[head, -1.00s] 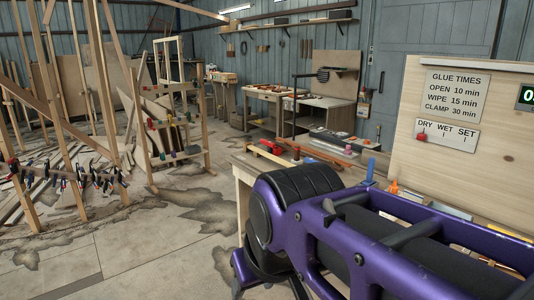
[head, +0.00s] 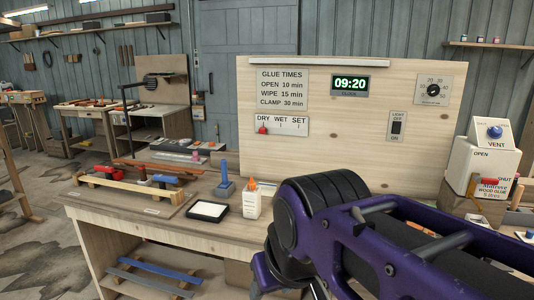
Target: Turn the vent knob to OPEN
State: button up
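The blue vent knob (head: 495,132) sits on a white box labelled VENT (head: 491,142), at the right of the head view. The box stands on top of a white glue container (head: 474,166) with the words OPEN and SHUT on its front. I cannot tell which way the knob points. My purple and black arm (head: 400,240) fills the lower right. My gripper is not visible.
A wooden panel (head: 345,150) with a clock (head: 350,84) stands behind. Open floor lies left.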

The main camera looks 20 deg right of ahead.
aim_at(495, 132)
jog(key=z, duration=2.05)
jog(key=i+l+u, duration=0.4)
jog(key=i, duration=0.15)
jog(key=i+l+u, duration=0.4)
jog(key=k+j, duration=0.1)
jog(key=j, duration=0.15)
jog(key=k+j+u, duration=0.15)
jog(key=l, duration=0.6)
jog(key=k+l, duration=0.1)
jog(key=l, duration=0.5)
jog(key=u, duration=0.05)
